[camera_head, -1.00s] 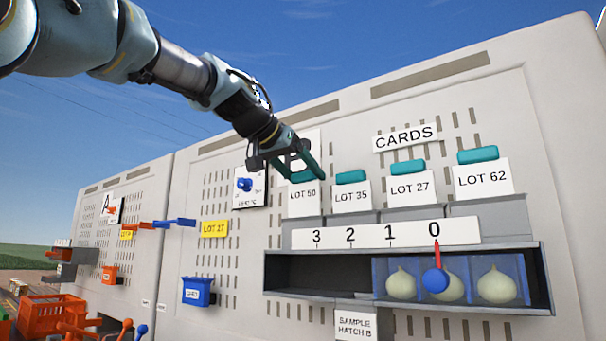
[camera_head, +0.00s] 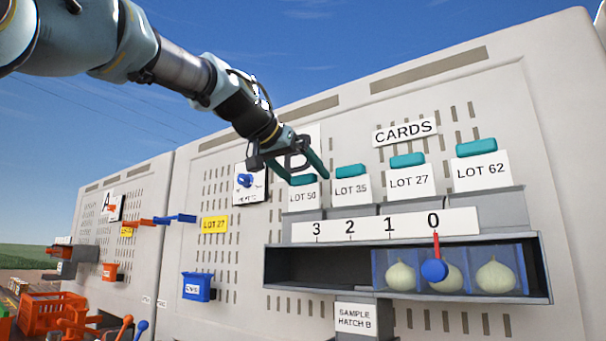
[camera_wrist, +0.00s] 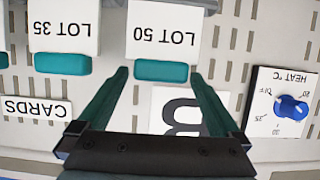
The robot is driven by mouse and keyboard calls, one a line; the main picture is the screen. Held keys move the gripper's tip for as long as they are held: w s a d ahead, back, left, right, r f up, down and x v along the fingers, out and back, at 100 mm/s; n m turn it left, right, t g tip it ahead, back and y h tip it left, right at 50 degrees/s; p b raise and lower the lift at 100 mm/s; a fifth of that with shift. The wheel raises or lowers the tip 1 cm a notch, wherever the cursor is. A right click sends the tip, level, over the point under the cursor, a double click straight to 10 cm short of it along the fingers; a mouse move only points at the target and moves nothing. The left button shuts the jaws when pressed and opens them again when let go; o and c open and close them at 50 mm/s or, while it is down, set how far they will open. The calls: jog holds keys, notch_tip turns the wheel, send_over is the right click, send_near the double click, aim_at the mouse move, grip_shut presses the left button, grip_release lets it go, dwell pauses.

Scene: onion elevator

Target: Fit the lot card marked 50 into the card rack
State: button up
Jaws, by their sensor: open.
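The white LOT 50 card (camera_head: 303,197) has a teal grip (camera_head: 303,180) along its top and stands leftmost in the row of cards. It shows upside down in the wrist view (camera_wrist: 165,32), its teal grip (camera_wrist: 161,71) towards my gripper. My gripper (camera_head: 308,174) is open and empty just above this card. In the wrist view its two teal fingertips (camera_wrist: 160,76) lie either side of the grip, with a gap on each side. Contact cannot be told. The cards stand in grey holders (camera_head: 490,207); which part is the card rack is unclear.
Cards LOT 35 (camera_head: 351,190), LOT 27 (camera_head: 409,183) and LOT 62 (camera_head: 482,172) stand to the right, LOT 35 close beside. Below are a numbered scale (camera_head: 370,228) with a red pointer and an onion hatch (camera_head: 318,271). A blue heat knob (camera_wrist: 290,107) is nearby.

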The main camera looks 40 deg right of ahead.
jog(key=b+v, duration=0.4)
jog(key=v, duration=0.7)
jog(key=w+a+f+n+t+y, duration=0.1)
jog(key=w+a+f+n+y, duration=0.15)
jog(key=w+f, duration=0.55)
jog(key=w+a+f+n+t+y, duration=0.1)
jog(key=w+a+f+n+y, duration=0.15)
jog(key=w+f, duration=0.55)
jog(key=w+a+f+n+y, duration=0.1)
jog(key=w+a+f+n, duration=0.1)
jog(key=a+f, duration=0.5)
jog(key=w+a+f+n+y, duration=0.1)
jog(key=w+a+f+y, duration=0.1)
jog(key=f, duration=0.8)
jog(key=a+f+n+y, duration=0.2)
jog(key=a+f, duration=0.6)
jog(key=f, duration=0.2)
jog(key=s+a+f+n+g+y, duration=0.1)
jog(key=s+a+f+n+g, duration=0.1)
jog(key=s+a+f, duration=0.4)
jog(key=s+a+f+n+g+y, duration=0.1)
jog(key=s+a+f+g+y, duration=0.1)
jog(key=s+a+f, duration=0.5)
jog(key=a+f, duration=0.4)
jog(key=f, duration=0.3)
jog(key=shift+s+n, duration=0.2)
jog(key=shift+n, duration=0.2)
jog(key=shift+a+r, duration=0.1)
